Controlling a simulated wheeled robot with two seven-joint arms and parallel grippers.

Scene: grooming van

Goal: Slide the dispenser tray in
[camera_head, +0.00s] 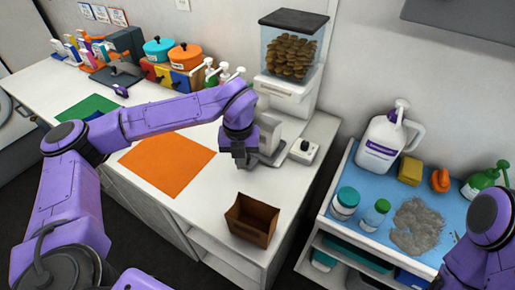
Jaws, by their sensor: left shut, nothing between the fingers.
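The dispenser (292,92) stands against the wall at the back of the white counter, with a clear hopper of brown pieces on a white body. A grey tray-like part (269,151) shows at its foot, partly hidden by my left arm; I cannot tell how far out it sits. My left gripper (239,163) is shut and empty, pointing down just left of this part. I cannot tell whether they touch. My right arm shows at the lower right, but its gripper is out of view.
An open brown box (252,220) stands near the counter's front edge. A small white switch box (304,151) sits right of the dispenser. An orange mat (167,162) lies flat at left. Bottles and pots crowd the blue-topped cart (341,230) at right.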

